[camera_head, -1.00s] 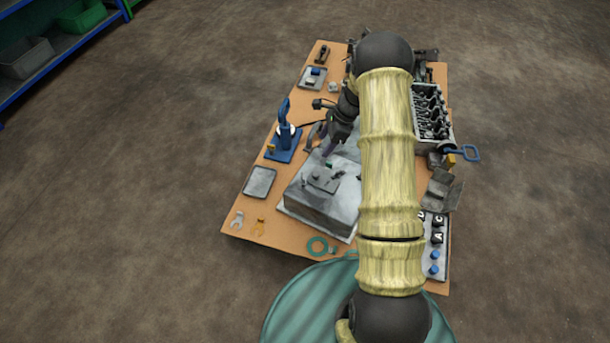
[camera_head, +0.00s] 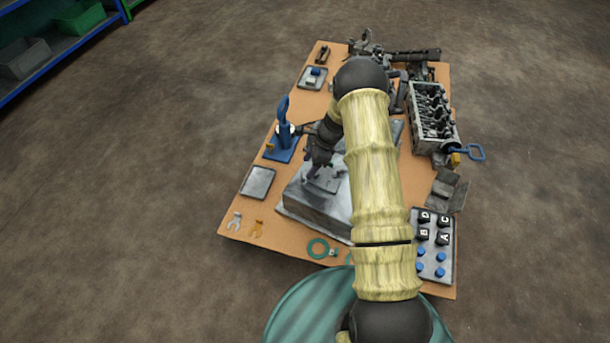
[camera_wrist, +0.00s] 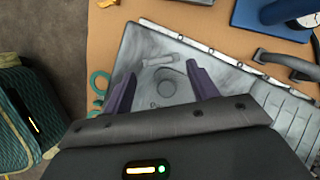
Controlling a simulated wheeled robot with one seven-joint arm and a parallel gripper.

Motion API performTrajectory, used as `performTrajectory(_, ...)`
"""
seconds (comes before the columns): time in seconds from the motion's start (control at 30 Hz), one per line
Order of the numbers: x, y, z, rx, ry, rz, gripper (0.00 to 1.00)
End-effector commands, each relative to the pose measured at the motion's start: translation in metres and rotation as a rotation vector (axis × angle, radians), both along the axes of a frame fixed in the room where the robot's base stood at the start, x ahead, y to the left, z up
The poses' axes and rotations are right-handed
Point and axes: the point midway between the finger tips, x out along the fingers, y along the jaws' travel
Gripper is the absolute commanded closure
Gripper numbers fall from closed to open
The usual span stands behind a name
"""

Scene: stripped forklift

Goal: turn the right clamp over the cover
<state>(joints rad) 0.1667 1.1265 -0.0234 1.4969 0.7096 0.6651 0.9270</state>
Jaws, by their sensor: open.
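The cover (camera_wrist: 176,98) is a grey plate with a round knob, on top of the grey metal box (camera_head: 318,208). A small pale bar (camera_wrist: 158,61), seemingly a clamp, lies at the cover's edge in the wrist view; I cannot tell whether it is the right clamp. My gripper (camera_head: 312,180) is over the cover in the head view and hides part of it. In the wrist view my gripper (camera_wrist: 161,68) is open, its two purple fingers on either side of the cover and bar. Nothing is between them in grip, and contact is unclear.
A blue stand tool (camera_head: 282,142) and a grey plate (camera_head: 257,182) are left of the box. A dark curved handle (camera_wrist: 285,64) is beside the cover. An engine head (camera_head: 432,115) and a button panel (camera_head: 432,262) are at right. Wrenches and a teal ring (camera_head: 318,248) lie in front.

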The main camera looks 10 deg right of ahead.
Motion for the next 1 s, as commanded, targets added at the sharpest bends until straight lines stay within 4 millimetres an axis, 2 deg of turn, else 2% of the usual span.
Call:
performTrajectory(0.03,0.0,0.004,-0.014,0.0,0.001,0.002,0.42)
performTrajectory(0.2,0.002,0.013,-0.034,0.0,0.0,0.002,0.42)
performTrajectory(0.33,0.002,0.016,-0.04,0.0,-0.001,0.001,0.42)
performTrajectory(0.6,0.003,0.017,-0.04,0.0,-0.001,0.001,0.42)
performTrajectory(0.67,0.002,0.017,-0.04,0.0,-0.001,0.001,0.51)
performTrajectory(0.83,0.002,0.016,-0.04,0.0,-0.001,0.001,0.85)
performTrajectory(1.0,0.003,0.016,-0.04,0.0,-0.002,0.002,0.86)
